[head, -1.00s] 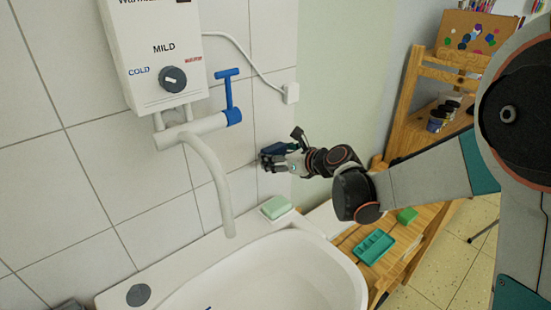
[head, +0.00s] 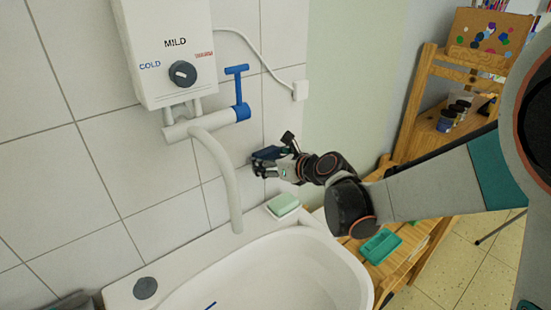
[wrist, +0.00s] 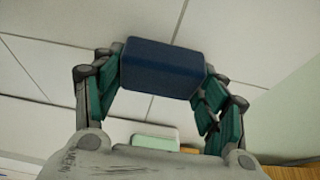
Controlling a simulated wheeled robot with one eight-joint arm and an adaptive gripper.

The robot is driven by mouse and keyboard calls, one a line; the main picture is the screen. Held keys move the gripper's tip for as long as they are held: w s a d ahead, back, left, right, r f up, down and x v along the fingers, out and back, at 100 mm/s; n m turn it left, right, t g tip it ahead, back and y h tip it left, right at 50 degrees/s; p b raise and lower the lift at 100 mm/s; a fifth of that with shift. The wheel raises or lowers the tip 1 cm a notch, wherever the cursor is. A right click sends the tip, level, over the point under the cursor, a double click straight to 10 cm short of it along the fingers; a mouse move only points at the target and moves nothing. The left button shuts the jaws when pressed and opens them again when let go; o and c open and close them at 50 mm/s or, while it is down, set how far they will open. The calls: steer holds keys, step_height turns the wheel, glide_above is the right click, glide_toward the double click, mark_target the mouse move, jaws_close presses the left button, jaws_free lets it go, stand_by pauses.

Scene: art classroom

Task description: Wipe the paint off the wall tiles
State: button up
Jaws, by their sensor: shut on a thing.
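White wall tiles (head: 95,160) with grey joints cover the wall behind the basin, and they also fill the back of the wrist view (wrist: 220,50). I see no clear paint mark on the visible tiles; the patch behind the held block is hidden. My gripper (head: 264,166) is at the wall, right of the tap and above the soap. In the wrist view its green-padded fingers (wrist: 160,85) are shut on a dark blue sponge-like block (wrist: 162,66). The block (head: 267,153) is at the tiles in the head view; I cannot tell whether it touches them.
A white water heater (head: 168,50) with a spout (head: 222,175) and blue lever (head: 238,90) hangs left of my gripper. Below are a white basin (head: 290,265) and pale green soap (head: 284,204). A socket (head: 299,91) is above right; a wooden shelf (head: 425,125) stands right.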

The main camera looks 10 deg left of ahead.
mark_target(249, 164)
steer(key=shift+s+a, duration=1.7)
steer(key=shift+s, duration=0.15)
steer(key=shift+s+d, duration=0.95)
steer(key=shift+d, duration=0.2)
steer(key=shift+s+d, duration=0.95)
steer(key=shift+d, duration=0.15)
